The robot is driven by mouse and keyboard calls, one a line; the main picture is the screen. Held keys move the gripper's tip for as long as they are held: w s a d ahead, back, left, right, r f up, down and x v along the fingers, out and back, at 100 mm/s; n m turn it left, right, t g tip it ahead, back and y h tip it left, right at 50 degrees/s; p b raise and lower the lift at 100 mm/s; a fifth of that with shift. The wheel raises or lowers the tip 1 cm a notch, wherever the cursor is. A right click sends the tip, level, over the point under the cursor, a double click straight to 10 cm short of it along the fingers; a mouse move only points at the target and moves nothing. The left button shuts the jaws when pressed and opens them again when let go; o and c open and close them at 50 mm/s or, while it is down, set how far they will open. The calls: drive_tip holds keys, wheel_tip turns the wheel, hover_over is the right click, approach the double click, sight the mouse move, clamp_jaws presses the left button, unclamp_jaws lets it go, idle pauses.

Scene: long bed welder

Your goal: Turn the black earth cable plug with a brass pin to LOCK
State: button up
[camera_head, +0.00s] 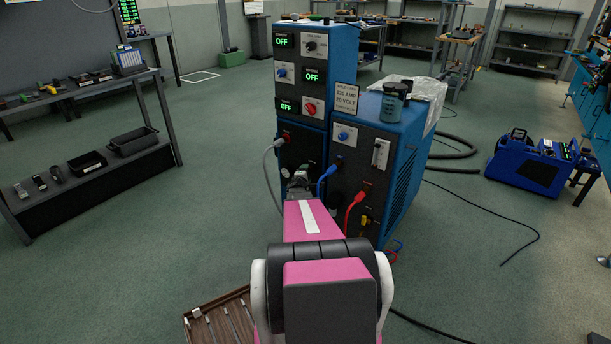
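The blue welder cabinet (318,75) stands upright in front of me, with plugs and cables on its front. I cannot make out the black earth plug or its brass pin. The area around my gripper is small and partly covered by my pink arm. My gripper (298,181) is close to the lower front of the cabinet, left of the blue cable plug (330,171). Whether it touches anything, and whether its fingers are open or shut, cannot be seen. No LOCK mark is readable.
A grey cable (268,165) hangs left of my gripper, and a red cable (352,208) hangs to the right. A jar (393,102) and clear plastic sheet (427,90) lie on the lower cabinet. A slatted tray (222,320) is on the floor. Open floor lies left.

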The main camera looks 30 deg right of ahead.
drive_tip(key=shift+s+a, duration=0.1)
drive_tip(key=shift+a, duration=0.05)
drive_tip(key=v, duration=1)
drive_tip(key=shift+s+a, duration=0.15)
drive_tip(key=shift+s, duration=0.1)
drive_tip(key=shift+r, duration=0.2)
drive_tip(key=s+a+r+m+g+y, duration=0.2)
drive_tip(key=s+a+m+g+y, duration=0.1)
drive_tip(key=a, duration=0.9)
drive_tip(key=s+a+r+m+g+y, duration=0.2)
drive_tip(key=s+a+m+g+y, duration=0.2)
drive_tip(key=s+a, duration=0.4)
drive_tip(key=s+a+r+m+g+y, duration=0.2)
drive_tip(key=s+a+m+g+y, duration=0.2)
drive_tip(key=a, duration=1.4)
drive_tip(key=shift+s+g+y, duration=0.5)
drive_tip(key=shift+s+y, duration=0.2)
drive_tip(key=shift+s, duration=0.35)
